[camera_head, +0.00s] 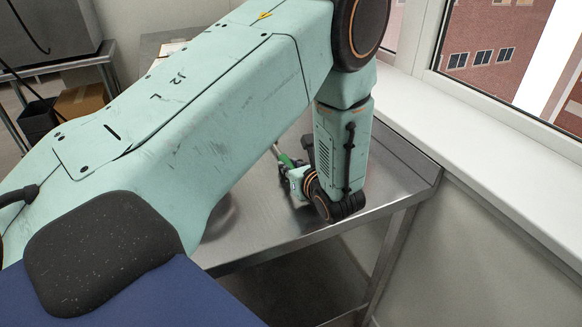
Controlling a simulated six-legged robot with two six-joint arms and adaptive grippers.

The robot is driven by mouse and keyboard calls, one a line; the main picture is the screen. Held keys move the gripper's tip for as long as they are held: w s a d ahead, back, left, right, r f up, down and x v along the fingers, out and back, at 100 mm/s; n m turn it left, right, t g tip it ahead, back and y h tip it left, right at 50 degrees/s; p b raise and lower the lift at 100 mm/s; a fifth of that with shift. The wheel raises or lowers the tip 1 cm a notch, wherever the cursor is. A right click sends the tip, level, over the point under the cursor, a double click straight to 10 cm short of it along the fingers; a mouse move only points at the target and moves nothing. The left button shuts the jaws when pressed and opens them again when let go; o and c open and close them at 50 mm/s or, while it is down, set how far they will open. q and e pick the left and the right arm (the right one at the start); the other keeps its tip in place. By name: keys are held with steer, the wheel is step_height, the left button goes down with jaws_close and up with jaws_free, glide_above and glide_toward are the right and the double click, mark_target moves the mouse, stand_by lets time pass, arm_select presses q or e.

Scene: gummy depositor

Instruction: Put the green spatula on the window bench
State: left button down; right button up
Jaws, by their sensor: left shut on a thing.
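The green spatula (284,159) shows only as a small green piece with a light handle part, just past my left wrist. My left gripper (287,172) is largely hidden behind my arm and wrist, and it is shut on the spatula low over the metal bench. I cannot tell whether the spatula touches the bench top. The steel bench (255,222) stands beside the window, its right corner free of objects. My right gripper is out of view.
A white window sill (470,135) runs along the right, above the bench, with a raised bench edge below it. A cardboard box (82,101) and a dark bin (38,118) sit at the far left. My left arm covers much of the middle.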

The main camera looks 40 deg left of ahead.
arm_select(q)
steer(key=shift+s+f, duration=0.1)
steer(key=shift+s, duration=0.1)
steer(key=c, duration=1.5)
jaws_free()
steer(key=shift+c, duration=0.2)
steer(key=o, duration=0.4)
steer(key=shift+w+f, duration=0.1)
